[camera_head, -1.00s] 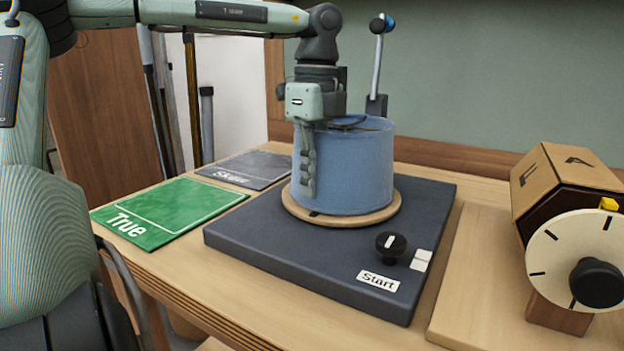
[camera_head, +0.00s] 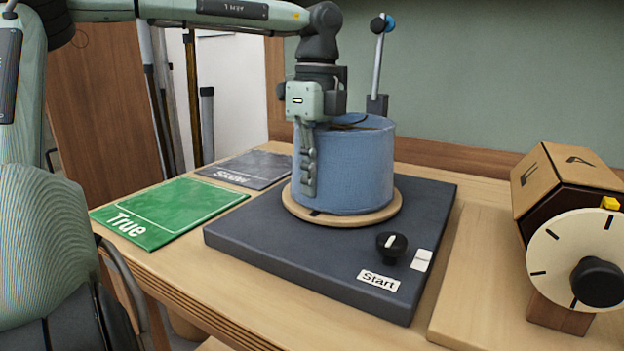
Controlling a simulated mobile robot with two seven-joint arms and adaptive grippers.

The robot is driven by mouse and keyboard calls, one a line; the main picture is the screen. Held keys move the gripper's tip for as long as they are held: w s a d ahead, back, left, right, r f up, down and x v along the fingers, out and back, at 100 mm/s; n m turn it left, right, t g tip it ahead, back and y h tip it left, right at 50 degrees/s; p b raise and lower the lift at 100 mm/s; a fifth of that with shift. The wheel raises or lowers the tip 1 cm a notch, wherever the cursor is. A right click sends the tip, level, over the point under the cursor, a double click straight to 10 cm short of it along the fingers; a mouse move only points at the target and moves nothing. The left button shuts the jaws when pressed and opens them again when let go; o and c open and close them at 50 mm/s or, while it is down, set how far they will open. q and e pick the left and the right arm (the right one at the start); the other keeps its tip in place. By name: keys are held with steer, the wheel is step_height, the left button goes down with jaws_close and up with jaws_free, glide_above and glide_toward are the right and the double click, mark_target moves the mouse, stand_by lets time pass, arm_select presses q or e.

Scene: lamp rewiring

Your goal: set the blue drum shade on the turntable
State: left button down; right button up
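The blue drum shade (camera_head: 357,170) stands upright on the round wooden turntable disc (camera_head: 345,219), which is set on a dark grey base. My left gripper (camera_head: 309,160) reaches down from above at the shade's left side. One jointed finger lies along the outside of the shade wall and seems to touch it. The other finger is hidden, so I cannot tell whether the gripper grips the wall. Dark parts show inside the shade's open top. My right gripper is not in view.
A black knob (camera_head: 391,246), a white switch (camera_head: 421,260) and a Start label (camera_head: 379,280) are on the base front. A green True mat (camera_head: 170,208) and a grey Skew mat (camera_head: 245,168) lie left. A lever (camera_head: 378,62) stands behind. A dial device (camera_head: 575,262) stands right.

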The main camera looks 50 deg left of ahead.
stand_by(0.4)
arm_select(q)
steer(key=shift+f, duration=0.3)
stand_by(0.3)
steer(key=c, duration=1.6)
jaws_free()
steer(key=shift+c, duration=0.2)
steer(key=shift+o, duration=0.4)
steer(key=o, duration=0.4)
